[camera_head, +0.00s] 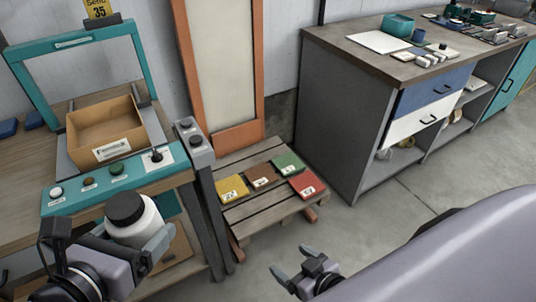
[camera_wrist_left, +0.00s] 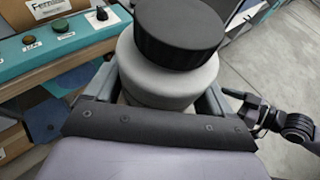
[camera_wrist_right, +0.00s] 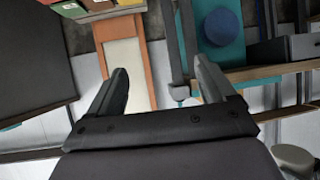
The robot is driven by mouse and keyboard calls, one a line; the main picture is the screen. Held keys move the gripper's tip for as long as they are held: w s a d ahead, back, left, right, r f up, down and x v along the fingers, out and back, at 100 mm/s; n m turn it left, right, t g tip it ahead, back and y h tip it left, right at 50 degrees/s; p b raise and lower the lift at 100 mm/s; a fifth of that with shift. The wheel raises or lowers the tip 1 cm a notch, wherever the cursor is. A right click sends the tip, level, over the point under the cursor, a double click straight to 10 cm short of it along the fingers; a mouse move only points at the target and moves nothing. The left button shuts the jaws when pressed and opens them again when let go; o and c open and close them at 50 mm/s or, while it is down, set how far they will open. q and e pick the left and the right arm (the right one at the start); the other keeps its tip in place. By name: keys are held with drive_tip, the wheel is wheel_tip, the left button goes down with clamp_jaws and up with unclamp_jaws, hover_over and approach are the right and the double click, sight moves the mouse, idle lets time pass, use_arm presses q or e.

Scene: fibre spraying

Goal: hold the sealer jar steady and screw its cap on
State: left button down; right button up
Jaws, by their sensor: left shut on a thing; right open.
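The sealer jar (camera_head: 146,226) is white with a black cap (camera_head: 126,209) on its top. My left gripper (camera_head: 134,238) is shut around the jar's body, in front of the teal control panel. The left wrist view shows the jar (camera_wrist_left: 165,75) between the fingers, with the black cap (camera_wrist_left: 180,32) over it; I cannot tell how tightly it sits. My right gripper (camera_head: 293,262) is open and empty, low over the floor, well to the right of the jar. The right wrist view also shows nothing between its fingers (camera_wrist_right: 160,72).
A teal-framed machine with a cardboard box (camera_head: 104,132) and panel buttons stands behind the jar. A wooden pallet (camera_head: 262,205) holds several coloured packets. A grey cabinet (camera_head: 345,115) with a worktop stands at the back right. The floor (camera_head: 400,205) right of the pallet is clear.

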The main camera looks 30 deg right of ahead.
drive_tip(key=shift+s+f+g, duration=0.25)
drive_tip(key=shift+s+g, duration=0.05)
drive_tip(key=shift+s, duration=0.5)
drive_tip(key=shift+s+f+g, duration=0.2)
drive_tip(key=shift+s+g, duration=0.1)
drive_tip(key=shift+s, duration=0.45)
